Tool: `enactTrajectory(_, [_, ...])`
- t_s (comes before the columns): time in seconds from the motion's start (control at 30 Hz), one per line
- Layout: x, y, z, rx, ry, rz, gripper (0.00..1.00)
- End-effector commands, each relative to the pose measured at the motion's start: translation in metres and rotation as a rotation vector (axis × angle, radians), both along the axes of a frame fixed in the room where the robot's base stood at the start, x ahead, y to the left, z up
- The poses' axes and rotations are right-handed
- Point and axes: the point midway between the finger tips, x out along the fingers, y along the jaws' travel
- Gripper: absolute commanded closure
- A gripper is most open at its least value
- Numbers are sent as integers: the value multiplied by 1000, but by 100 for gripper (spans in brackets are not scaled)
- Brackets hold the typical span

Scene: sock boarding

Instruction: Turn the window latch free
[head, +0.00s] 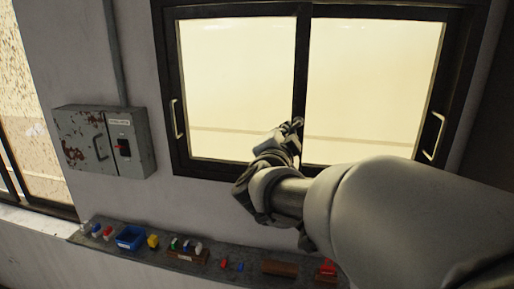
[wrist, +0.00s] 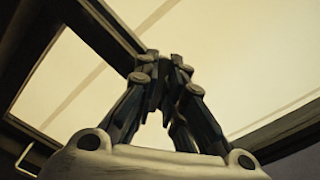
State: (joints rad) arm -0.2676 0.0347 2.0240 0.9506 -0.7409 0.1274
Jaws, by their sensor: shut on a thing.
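The window (head: 301,60) has a dark frame and two pale, bright panes, with a dark upright bar between them. My gripper (head: 293,127) is at the lower part of this middle bar. In the wrist view my gripper's fingertips (wrist: 164,65) are close together against the bar (wrist: 108,32). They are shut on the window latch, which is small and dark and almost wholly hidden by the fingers. I cannot tell which way the latch is turned.
Pale pull handles stand on the left (head: 176,118) and right (head: 434,136) window sides. A rusty grey electrical box (head: 85,140) hangs at left. Below, a narrow shelf (head: 215,262) carries a blue bin (head: 130,238) and several small items. My arm covers the lower right.

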Motion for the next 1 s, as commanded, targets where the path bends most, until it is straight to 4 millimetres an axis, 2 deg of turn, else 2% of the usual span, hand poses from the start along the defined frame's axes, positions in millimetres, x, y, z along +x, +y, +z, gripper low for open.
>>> enactTrajectory(0.5, [2, 7, 14, 431, -140, 0, 100])
enactTrajectory(1.0, [2, 7, 23, 616, -199, 1, 100])
